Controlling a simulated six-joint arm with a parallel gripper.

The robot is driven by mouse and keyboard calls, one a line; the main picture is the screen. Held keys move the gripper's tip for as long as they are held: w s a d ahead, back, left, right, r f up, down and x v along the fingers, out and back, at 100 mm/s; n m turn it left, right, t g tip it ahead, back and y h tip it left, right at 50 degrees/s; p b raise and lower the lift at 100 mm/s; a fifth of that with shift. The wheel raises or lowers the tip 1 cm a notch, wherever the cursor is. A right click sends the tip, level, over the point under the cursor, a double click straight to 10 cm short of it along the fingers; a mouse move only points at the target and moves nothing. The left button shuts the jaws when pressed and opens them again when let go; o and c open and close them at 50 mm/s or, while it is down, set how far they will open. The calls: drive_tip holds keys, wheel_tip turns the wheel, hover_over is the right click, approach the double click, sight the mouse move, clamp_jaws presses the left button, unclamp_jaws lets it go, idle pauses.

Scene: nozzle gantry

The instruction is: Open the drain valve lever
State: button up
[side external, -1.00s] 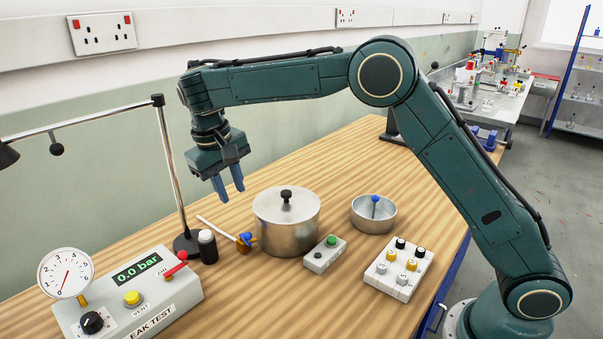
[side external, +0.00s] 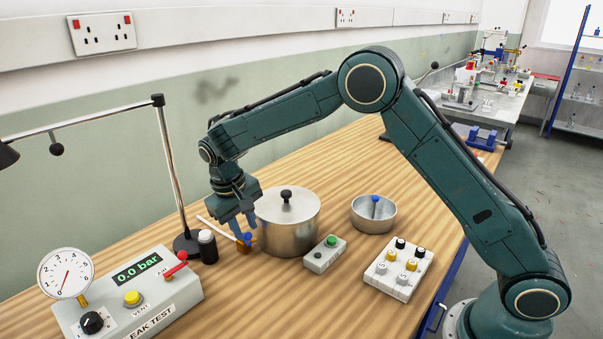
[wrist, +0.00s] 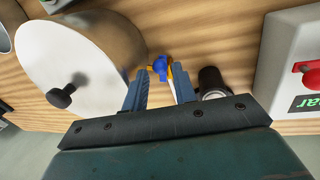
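The drain valve is a small brass-coloured body (side external: 243,249) with a blue lever (side external: 247,238), low on the left side of the steel pot (side external: 290,228). In the wrist view the blue lever (wrist: 160,68) shows between the fingertips, with the pot (wrist: 80,60) to the left. My gripper (side external: 245,230) points down over the valve. Its blue-grey fingers are apart, and the gripper (wrist: 162,78) shows a clear gap around the lever. Whether a finger touches the lever cannot be told.
A white rod or tube (side external: 215,230) runs out left of the valve. A dark bottle with a pale cap (side external: 207,247) and a lamp stand (side external: 174,180) are close to the left. The leak test box (side external: 140,295) is at front left. A small button box (side external: 325,254) is to the right.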

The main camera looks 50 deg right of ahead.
drive_tip(key=shift+d+f, duration=0.2)
drive_tip(key=shift+f, duration=0.95)
clamp_jaws()
drive_tip(key=shift+d, duration=0.1)
drive_tip(key=shift+s+d+n, duration=0.1)
drive_tip(key=shift+d+n, duration=0.15)
drive_tip(key=shift+n, duration=0.95)
drive_tip(key=shift+t, duration=0.3)
unclamp_jaws()
